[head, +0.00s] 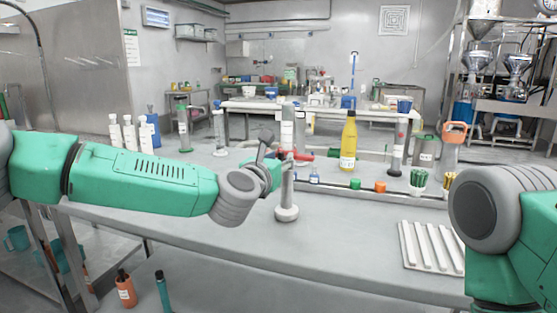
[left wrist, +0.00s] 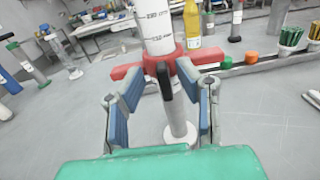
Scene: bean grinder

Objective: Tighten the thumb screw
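A red clamp (left wrist: 138,68) sits around a white graduated cylinder (left wrist: 158,25) in the left wrist view. A black thumb screw (left wrist: 165,84) projects from the clamp's front. A pale post (left wrist: 178,110) rises from a round base below the clamp. My left gripper (left wrist: 162,92) is open, with its blue-padded fingers on either side of the thumb screw and apart from it. In the head view, my left gripper (head: 274,160) is beside the red clamp (head: 303,155) and the cylinder (head: 287,125); the screw is hard to make out. My right gripper is out of view.
A yellow bottle (head: 348,142) stands behind and to the right of the cylinder. Green (head: 355,184) and orange (head: 380,187) caps lie near it. A white ridged rack (head: 430,247) lies front right. The bench (head: 330,240) in front is clear.

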